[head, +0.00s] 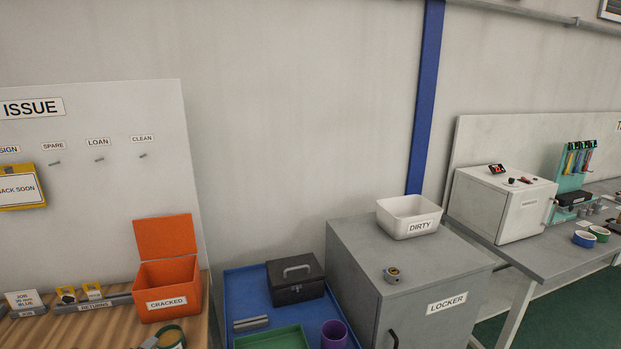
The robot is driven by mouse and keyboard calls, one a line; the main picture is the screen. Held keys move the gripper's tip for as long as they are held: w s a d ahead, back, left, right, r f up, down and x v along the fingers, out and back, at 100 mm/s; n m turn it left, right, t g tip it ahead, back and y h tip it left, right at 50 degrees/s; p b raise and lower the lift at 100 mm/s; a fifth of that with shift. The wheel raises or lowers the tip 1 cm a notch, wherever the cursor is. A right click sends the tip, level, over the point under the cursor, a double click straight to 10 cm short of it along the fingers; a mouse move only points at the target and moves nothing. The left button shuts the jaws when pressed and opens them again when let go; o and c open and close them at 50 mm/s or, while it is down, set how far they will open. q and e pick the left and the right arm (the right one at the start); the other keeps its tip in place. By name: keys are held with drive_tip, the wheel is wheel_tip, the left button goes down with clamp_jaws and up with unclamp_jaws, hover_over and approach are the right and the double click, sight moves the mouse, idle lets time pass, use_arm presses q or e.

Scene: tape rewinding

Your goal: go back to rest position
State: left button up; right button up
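Neither of my grippers shows in the head view, and no part of my arms can be made out. A grey locker (352,268) labelled LOCKER stands right of centre, with its door shut and a dark handle on its front. A green-edged roll (171,337) is cut off by the bottom edge.
A blue tray surface (245,291) between bench and locker holds a black case (297,289), a green tray (272,342) and a purple cup (334,335). At right, a grey table (545,262) carries a white cabinet (499,209) and tape rolls. Green floor shows at lower right.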

use_arm(q)
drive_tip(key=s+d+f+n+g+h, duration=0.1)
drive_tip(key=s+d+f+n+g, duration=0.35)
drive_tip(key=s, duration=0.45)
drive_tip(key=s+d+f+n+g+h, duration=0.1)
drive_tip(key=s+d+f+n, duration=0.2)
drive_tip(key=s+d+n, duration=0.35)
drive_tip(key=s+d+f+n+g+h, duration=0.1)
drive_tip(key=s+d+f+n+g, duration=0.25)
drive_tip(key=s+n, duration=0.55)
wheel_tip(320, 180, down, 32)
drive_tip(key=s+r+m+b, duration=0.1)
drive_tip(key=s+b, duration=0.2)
drive_tip(key=b, duration=0.2)
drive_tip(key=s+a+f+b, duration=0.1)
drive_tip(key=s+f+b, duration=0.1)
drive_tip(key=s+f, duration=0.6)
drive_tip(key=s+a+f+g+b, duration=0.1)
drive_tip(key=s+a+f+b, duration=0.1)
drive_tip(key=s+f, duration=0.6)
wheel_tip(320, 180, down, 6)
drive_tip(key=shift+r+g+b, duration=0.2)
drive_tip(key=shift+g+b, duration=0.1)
drive_tip(key=shift+b, duration=0.15)
